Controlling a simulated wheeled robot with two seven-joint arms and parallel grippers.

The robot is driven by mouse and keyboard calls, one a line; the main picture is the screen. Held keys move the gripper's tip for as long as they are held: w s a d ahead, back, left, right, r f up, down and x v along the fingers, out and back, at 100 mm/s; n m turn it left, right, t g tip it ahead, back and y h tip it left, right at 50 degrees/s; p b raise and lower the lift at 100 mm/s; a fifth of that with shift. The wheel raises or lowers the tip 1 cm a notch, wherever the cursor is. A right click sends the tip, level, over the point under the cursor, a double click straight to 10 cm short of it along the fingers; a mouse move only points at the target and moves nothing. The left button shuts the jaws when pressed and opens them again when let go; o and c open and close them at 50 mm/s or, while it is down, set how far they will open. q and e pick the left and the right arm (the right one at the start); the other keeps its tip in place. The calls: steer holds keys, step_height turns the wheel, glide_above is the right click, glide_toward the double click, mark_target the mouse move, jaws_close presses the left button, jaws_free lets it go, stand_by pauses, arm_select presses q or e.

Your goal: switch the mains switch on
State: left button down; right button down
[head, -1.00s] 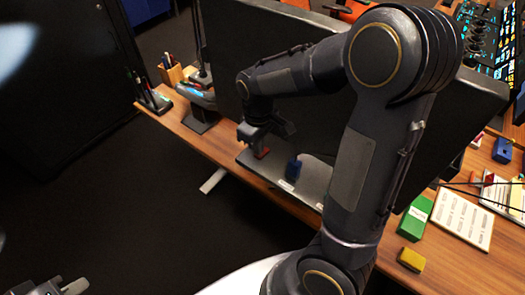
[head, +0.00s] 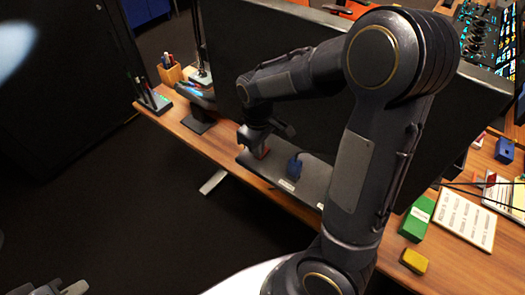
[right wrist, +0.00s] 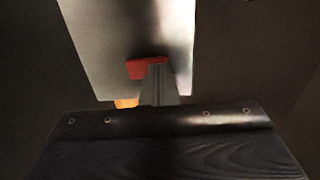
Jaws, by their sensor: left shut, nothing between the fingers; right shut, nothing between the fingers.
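A red switch (head: 262,153) sits on the left part of a grey metal panel (head: 315,180) on the desk. My right gripper (head: 258,146) is shut and empty, close over the red switch. In the right wrist view the shut fingertips (right wrist: 156,70) overlap the lower right part of the red switch (right wrist: 146,66); I cannot tell whether they touch it. The switch's lever position is not clear. My left gripper (head: 62,288) is shut and empty at the bottom left, far from the panel.
A blue object (head: 294,166) stands on the panel right of the red switch. A dark monitor (head: 300,110) rises behind. A green box (head: 416,219) and a yellow block (head: 414,261) lie at the right. An orange patch (right wrist: 126,103) shows below the red switch.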

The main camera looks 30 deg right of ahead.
step_height(320, 180, up, 7)
steer(key=p, duration=0.6)
stand_by(0.3)
steer(key=shift+s, duration=0.1)
stand_by(0.3)
steer(key=s+a+r+m+t+y, duration=0.2)
steer(key=s+r+m, duration=0.1)
steer(key=s, duration=0.5)
steer(key=s+a+r+m+t+y, duration=0.1)
steer(key=s+a+r+m+t, duration=0.1)
steer(key=s+r, duration=0.3)
steer(key=s+m+t, duration=0.1)
steer(key=s, duration=0.2)
steer(key=shift+s+r+t+y, duration=0.3)
steer(key=shift+s+y, duration=0.1)
